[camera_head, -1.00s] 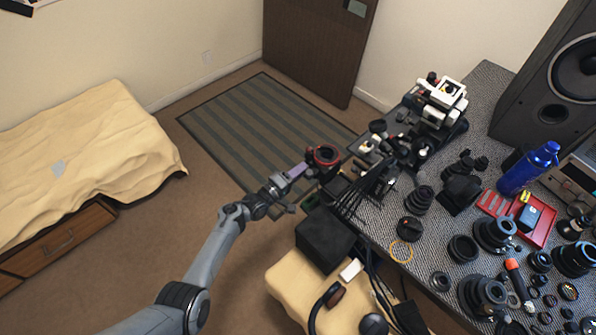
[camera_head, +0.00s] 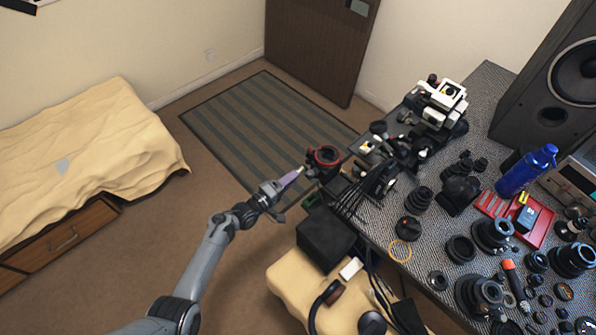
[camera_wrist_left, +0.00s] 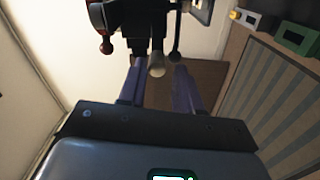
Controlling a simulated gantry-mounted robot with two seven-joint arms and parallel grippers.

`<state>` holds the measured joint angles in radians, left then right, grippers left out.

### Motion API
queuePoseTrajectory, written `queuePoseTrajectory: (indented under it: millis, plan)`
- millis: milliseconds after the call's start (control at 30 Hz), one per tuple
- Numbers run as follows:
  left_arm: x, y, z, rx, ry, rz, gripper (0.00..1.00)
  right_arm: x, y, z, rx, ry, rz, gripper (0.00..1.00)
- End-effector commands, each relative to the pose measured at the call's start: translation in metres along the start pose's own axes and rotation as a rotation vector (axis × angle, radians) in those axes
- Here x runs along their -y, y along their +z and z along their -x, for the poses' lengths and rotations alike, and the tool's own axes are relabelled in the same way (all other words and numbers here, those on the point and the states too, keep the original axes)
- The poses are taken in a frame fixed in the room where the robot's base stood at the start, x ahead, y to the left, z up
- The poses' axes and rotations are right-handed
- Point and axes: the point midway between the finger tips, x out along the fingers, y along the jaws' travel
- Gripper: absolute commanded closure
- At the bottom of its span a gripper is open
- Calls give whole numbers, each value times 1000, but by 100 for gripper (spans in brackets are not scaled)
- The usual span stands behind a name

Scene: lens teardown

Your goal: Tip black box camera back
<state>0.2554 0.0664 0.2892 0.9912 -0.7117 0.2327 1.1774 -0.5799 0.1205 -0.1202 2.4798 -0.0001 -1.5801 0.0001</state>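A dark device with a red ring (camera_head: 325,156) overhangs the near left corner of the desk. I cannot tell for certain if it is the black box camera. My left gripper (camera_head: 299,173), with purple fingers, is just left of it. In the left wrist view, the gripper (camera_wrist_left: 157,92) has its fingers apart. A pale rounded knob (camera_wrist_left: 157,65) shows in the gap between them, under a black body (camera_wrist_left: 128,22) with a small red ball on a lever. Whether the fingers touch the knob cannot be told. My right gripper is not in view.
The desk (camera_head: 400,222) holds many black lenses and rings, a red tray (camera_head: 538,236), a blue bottle (camera_head: 526,171) and white-and-black equipment (camera_head: 440,103). A black box (camera_head: 325,239) sits below the desk edge beside hanging cables. The floor and striped mat (camera_head: 250,125) are clear.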

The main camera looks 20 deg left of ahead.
Motion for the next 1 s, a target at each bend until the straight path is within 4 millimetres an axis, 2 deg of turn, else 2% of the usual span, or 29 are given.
queuePoseTrajectory:
  millis: [33,200,400,1000]
  plan:
    - [-2,0,11,1,-2,-1,66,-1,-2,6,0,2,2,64]
    - [-1,0,37,1,-3,-1,66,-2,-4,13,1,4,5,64]
    - [0,1,56,1,-3,1,66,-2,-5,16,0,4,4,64]
    - [3,2,63,2,-6,2,66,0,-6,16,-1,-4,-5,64]
